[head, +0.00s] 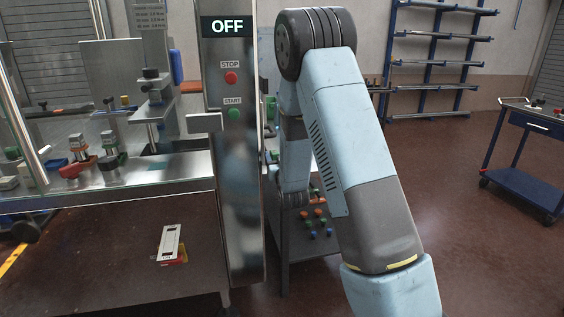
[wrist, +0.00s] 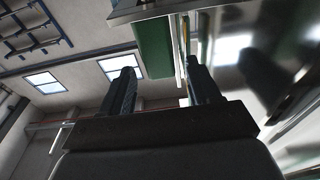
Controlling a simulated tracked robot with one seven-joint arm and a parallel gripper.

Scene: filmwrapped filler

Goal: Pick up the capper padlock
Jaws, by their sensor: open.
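I cannot make out a padlock for certain in either view. In the head view a tall steel post (head: 235,165) carries an OFF display, a red STOP button (head: 231,77) and a green START button (head: 233,114). My gripper (wrist: 160,78) shows in the wrist view with its two dark fingers apart and nothing clearly between them. A green panel (wrist: 152,45) and steel edges lie just beyond the fingers. In the head view my arm reaches behind the post, and my gripper is hidden there.
A steel machine bed (head: 120,178) with several small fixtures stands at the left. A white and red tag-like item (head: 170,243) lies on the brown surface below. A blue rack (head: 432,62) is at the back, and a blue cart (head: 525,165) stands at the right. Open floor lies between.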

